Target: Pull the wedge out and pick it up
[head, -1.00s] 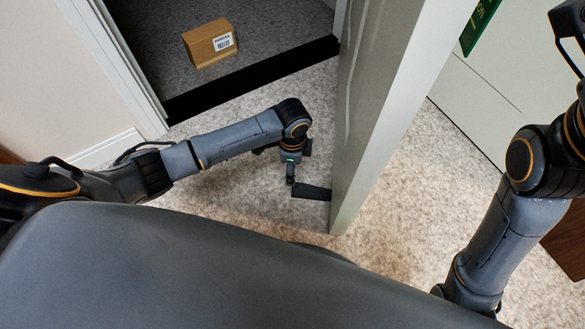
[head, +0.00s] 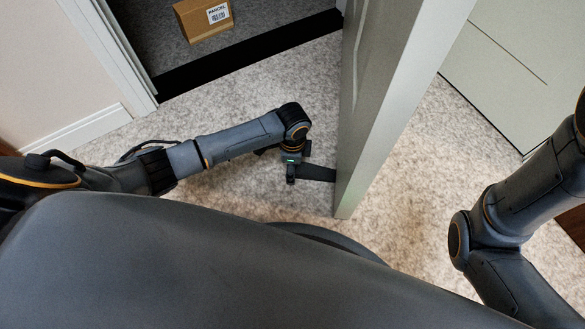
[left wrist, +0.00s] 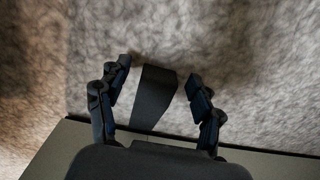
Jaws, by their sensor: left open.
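The dark wedge (head: 318,174) lies on the carpet against the bottom of the grey door (head: 375,95). In the left wrist view the wedge (left wrist: 153,92) is a dark tapered block between my two fingers, with gaps on both sides. My left gripper (head: 291,177) is low over the floor at the wedge's free end. In the left wrist view my left gripper (left wrist: 158,70) is open and holds nothing. The wedge's door-side end is partly hidden. My right arm shows at the right, but its gripper is out of view.
A cardboard parcel (head: 203,18) sits on dark carpet beyond a black threshold (head: 245,55). A white door frame (head: 115,50) stands at the left. Pale cabinet fronts (head: 520,60) are at the right. Light carpet (head: 415,170) is clear right of the door.

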